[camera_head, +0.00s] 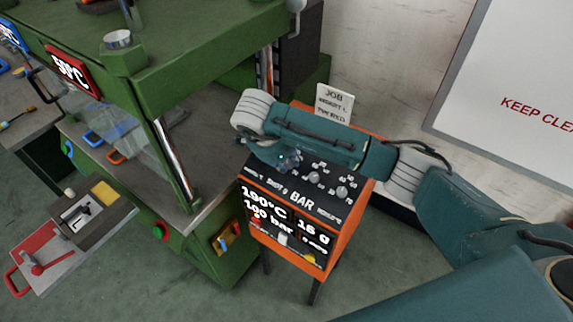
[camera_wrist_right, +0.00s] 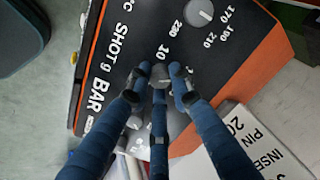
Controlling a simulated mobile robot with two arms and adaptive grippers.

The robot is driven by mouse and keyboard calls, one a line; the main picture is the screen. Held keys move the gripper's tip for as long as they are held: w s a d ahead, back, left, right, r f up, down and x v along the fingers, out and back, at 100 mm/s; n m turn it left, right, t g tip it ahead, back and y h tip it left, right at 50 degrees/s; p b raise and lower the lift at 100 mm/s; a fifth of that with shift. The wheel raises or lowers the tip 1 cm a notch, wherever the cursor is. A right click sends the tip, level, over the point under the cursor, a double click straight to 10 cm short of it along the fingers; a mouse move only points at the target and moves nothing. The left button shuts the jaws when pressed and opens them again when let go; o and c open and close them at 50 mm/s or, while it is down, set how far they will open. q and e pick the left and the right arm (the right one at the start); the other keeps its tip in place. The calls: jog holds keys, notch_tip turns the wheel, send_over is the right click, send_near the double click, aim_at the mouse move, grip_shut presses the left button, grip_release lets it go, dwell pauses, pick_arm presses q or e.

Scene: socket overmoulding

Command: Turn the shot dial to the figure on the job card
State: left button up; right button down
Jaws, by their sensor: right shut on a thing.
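My right gripper (camera_wrist_right: 160,78) is shut on the dial in the right wrist view, with a "10" mark just beyond the fingertips. In the head view my right gripper (camera_head: 290,160) reaches down onto the dark dial panel. The job card (camera_head: 334,103) stands behind the orange control box (camera_head: 349,236); the arm covers its lower part. The card also shows in part in the right wrist view (camera_wrist_right: 257,135). My left gripper is not in view.
The bar dial (camera_head: 314,178) and another dial (camera_head: 342,192) sit close right of my gripper. The temperature dial (camera_wrist_right: 199,12) is on the other side. A green press (camera_head: 190,45) stands left of the box. A whiteboard (camera_head: 515,70) hangs at right.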

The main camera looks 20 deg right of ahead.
jog(key=m+b, duration=0.3)
jog(key=shift+d+f+m+b, duration=0.1)
jog(key=shift+m+b, duration=0.2)
jog(key=shift+m, duration=0.1)
jog(key=shift+m+b, duration=0.9)
jog(key=shift+m, duration=0.2)
jog(key=shift+r, duration=0.2)
jog(key=c, duration=1.6)
grip_release()
jog(key=shift+o, duration=0.2)
jog(key=shift+s+a+r, duration=0.1)
jog(key=shift+a+r, duration=0.1)
jog(key=shift+r, duration=0.15)
jog(key=v, duration=1.1)
jog(key=shift+s, duration=0.25)
